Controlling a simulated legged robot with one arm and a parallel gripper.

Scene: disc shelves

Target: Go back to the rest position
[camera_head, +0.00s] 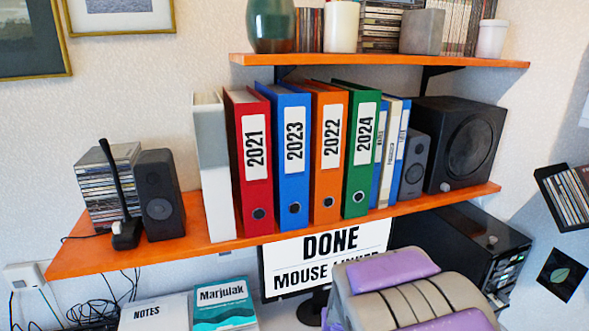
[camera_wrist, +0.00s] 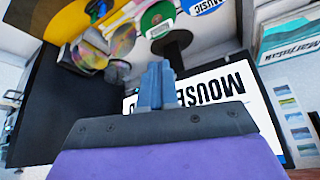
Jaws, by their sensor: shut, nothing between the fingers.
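My gripper (camera_wrist: 158,80) shows in the wrist view with its two grey-blue fingers together and nothing between them. Behind the fingers is my purple and dark grey wrist. The fingers are in front of a white screen with large black letters. In the head view my purple and grey arm rises at the lower right, in front of the monitor (camera_head: 325,255) that reads "DONE" and "MOUSE". The arm hides part of its second line. The fingers cannot be made out in the head view.
An orange shelf (camera_head: 130,258) holds binders, speakers and CD stacks; another orange shelf (camera_head: 380,60) is above. A black computer case (camera_head: 465,245) stands right of the monitor. The wrist view shows loose discs (camera_wrist: 168,42) and a Marjulak book (camera_wrist: 290,38). Cables lie at lower left.

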